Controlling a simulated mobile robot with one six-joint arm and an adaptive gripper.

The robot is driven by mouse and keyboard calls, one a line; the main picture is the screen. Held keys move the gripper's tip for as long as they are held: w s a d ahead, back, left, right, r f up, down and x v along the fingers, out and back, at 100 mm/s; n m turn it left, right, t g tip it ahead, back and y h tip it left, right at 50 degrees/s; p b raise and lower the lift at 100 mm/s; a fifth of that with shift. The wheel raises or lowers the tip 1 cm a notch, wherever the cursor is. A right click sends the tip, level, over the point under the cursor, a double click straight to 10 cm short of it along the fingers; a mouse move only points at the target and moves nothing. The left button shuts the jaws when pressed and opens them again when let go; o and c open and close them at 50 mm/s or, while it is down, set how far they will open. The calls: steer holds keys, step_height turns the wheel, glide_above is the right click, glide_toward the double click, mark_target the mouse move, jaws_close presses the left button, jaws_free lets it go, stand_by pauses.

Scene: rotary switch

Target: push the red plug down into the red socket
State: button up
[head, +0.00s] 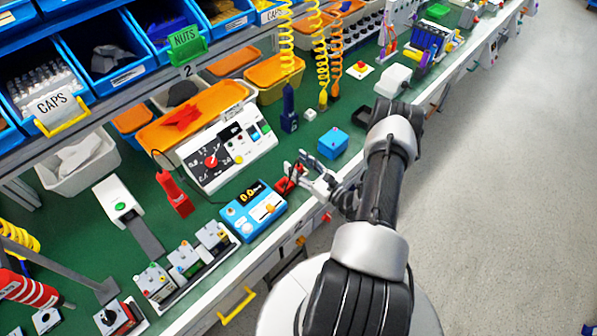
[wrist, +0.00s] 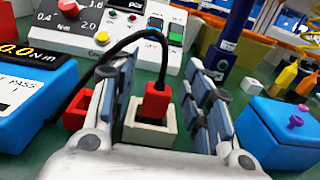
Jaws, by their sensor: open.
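The red plug (wrist: 156,99) stands upright in the wrist view, with a black cable arching from its top to the left. My gripper (wrist: 163,72) is open, one finger on each side of the plug, with visible gaps. In the head view my gripper (head: 301,170) is low over the bench, and red parts (head: 289,179) show beside it, partly hidden.
A blue meter (head: 252,208) stands close on the left and a blue box (head: 332,143) on the right. A white panel with a red dial (head: 212,160) stands behind. A red block (wrist: 77,111) lies left of the left finger.

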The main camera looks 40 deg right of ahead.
steer(key=shift+c, duration=0.2)
jaws_close()
stand_by(0.4)
